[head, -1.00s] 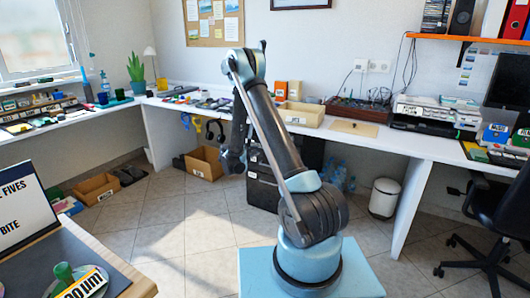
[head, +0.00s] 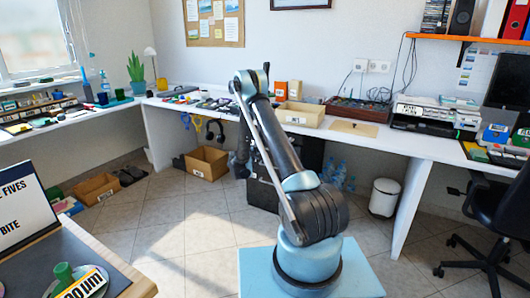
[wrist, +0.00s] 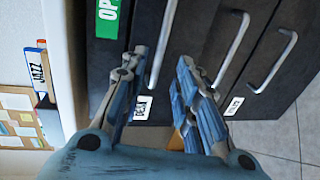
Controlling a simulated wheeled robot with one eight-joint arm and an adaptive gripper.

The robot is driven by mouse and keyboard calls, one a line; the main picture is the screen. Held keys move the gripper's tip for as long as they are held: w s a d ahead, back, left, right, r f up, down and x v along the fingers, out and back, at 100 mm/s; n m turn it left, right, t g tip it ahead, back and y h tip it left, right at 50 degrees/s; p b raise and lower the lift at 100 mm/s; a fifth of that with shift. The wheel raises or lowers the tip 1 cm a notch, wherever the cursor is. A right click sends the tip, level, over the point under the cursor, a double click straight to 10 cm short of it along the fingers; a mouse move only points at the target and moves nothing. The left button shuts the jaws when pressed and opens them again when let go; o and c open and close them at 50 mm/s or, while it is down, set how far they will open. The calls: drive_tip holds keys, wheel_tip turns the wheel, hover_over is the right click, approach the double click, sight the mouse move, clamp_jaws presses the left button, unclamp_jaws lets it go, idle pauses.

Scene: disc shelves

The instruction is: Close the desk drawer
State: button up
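A dark drawer cabinet (head: 262,192) stands under the back desk, partly hidden by my arm. In the wrist view, turned sideways, its dark drawer fronts (wrist: 262,48) carry long metal handles. A second white label (wrist: 233,105) is on the front to the right. My gripper (wrist: 160,62) is open, its fingers apart in front of the drawer fronts near the left handle. I see nothing held. I cannot tell how far any drawer stands out, or whether the fingers touch.
A green sign (wrist: 107,18) starting "OP" is beside the drawers. A cardboard box (head: 207,163) sits on the floor left of the cabinet, and a white bin (head: 384,197) to the right. The desktop (head: 400,143) overhangs the cabinet. Tiled floor in front is clear.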

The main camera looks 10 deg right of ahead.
drive_tip(key=x, duration=0.8)
clamp_jaws()
